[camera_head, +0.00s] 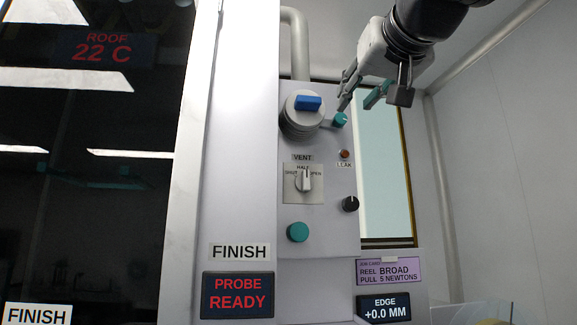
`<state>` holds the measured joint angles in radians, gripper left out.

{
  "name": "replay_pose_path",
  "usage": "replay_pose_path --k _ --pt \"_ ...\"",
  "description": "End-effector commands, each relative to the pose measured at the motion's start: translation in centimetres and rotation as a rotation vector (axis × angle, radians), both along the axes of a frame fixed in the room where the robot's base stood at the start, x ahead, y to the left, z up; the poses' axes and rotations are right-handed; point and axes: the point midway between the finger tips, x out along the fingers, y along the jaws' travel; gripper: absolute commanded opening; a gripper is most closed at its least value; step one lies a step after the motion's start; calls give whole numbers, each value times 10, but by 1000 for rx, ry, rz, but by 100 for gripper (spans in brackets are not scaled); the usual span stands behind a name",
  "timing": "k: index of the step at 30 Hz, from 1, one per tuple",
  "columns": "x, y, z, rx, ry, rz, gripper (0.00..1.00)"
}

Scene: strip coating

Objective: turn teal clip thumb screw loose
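A small teal knob (339,119), which looks like the clip thumb screw, sits at the right of a round grey fitting (302,118) with a blue lever (308,103) on the panel. A second, larger teal round knob (297,232) is lower on the panel. My gripper (357,104) comes in from the upper right, its fingers pointing down and left. The fingers are apart with nothing seen between them. The left fingertip is close above the small teal knob; I cannot tell whether they touch. A teal part shows at the right finger.
Below are a white VENT selector (304,181), an orange LEAK lamp (345,154) and a black knob (350,204). A pipe (297,45) runs above the fitting. A framed window (382,170) and a job card (389,271) are at the right. A dark glass door fills the left.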

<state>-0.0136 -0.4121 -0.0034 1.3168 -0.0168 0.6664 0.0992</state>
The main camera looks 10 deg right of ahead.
Motion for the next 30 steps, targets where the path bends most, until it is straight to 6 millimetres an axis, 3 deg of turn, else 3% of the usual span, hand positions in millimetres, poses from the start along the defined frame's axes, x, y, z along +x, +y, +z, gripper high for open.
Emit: replay_pose_path --k 6,12,24,25,29,30 --pt "41 0 0 0 3 -1 30" --pt "65 0 0 0 1 -1 30" --pt "73 0 0 0 0 0 30" --pt "73 0 0 0 -1 0 28" --pt "73 0 0 0 0 0 0" --pt "73 0 0 0 0 0 0"
